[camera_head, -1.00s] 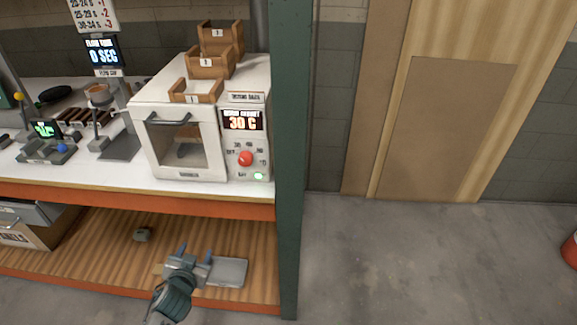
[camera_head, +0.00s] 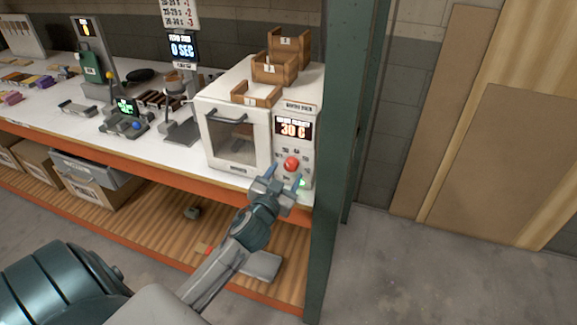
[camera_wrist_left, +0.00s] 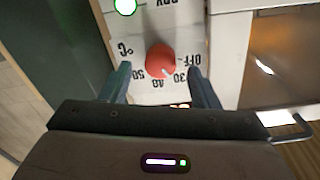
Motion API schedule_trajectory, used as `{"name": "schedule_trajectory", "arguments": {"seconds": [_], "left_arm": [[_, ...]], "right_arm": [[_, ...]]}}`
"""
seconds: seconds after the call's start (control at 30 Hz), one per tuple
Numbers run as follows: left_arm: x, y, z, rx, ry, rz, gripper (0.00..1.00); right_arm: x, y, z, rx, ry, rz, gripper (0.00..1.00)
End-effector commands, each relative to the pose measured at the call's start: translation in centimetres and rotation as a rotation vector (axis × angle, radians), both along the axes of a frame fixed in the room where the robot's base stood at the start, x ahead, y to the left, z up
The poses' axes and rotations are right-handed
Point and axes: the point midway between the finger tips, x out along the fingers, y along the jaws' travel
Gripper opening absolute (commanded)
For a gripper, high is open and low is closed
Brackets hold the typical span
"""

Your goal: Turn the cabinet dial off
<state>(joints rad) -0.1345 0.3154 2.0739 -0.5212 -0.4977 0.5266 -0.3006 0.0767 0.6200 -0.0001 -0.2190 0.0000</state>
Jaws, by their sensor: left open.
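The white cabinet (camera_head: 213,140) stands on the bench, with a display (camera_head: 293,128) reading 30 C on its right-hand panel. Its red dial (camera_head: 291,164) sits below the display. In the left wrist view, the red dial (camera_wrist_left: 160,60) has a pale pointer mark facing near the 30, with OFF, 40 and 50 printed around it. My left gripper (camera_head: 283,178) is open and empty, just in front of the panel and slightly below the dial. In the left wrist view its fingers (camera_wrist_left: 160,82) are on either side of the dial; I cannot tell whether they touch it. My right gripper is not in view.
A green post (camera_head: 345,150) rises close to the right of the cabinet. Wooden trays (camera_head: 258,94) sit on top of it. A lit green button (camera_wrist_left: 125,6) is on the panel. A grey flat object (camera_head: 262,264) lies on the lower shelf.

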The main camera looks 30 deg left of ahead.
Motion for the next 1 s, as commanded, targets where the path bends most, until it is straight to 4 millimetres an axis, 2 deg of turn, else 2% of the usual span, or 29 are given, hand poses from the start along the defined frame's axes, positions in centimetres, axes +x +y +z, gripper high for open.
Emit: {"name": "schedule_trajectory", "arguments": {"seconds": [0.2,0.5,0.57,0.73,1.0], "left_arm": [[2.0,0.4,0.0,-0.002,0.001,0.000,0.55],[2.2,0.5,-0.1,-0.001,0.000,-0.001,0.55],[2.2,0.4,-0.1,-0.001,0.000,-0.001,0.46],[2.2,0.5,-0.1,-0.001,0.000,-0.001,0.12],[2.2,0.5,-0.2,-0.018,-0.004,0.000,0.11]], "right_arm": [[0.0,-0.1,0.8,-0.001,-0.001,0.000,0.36],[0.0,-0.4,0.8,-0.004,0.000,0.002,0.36],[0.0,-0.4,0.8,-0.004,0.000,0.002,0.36],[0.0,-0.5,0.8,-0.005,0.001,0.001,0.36],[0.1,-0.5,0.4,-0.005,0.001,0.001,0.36]]}}
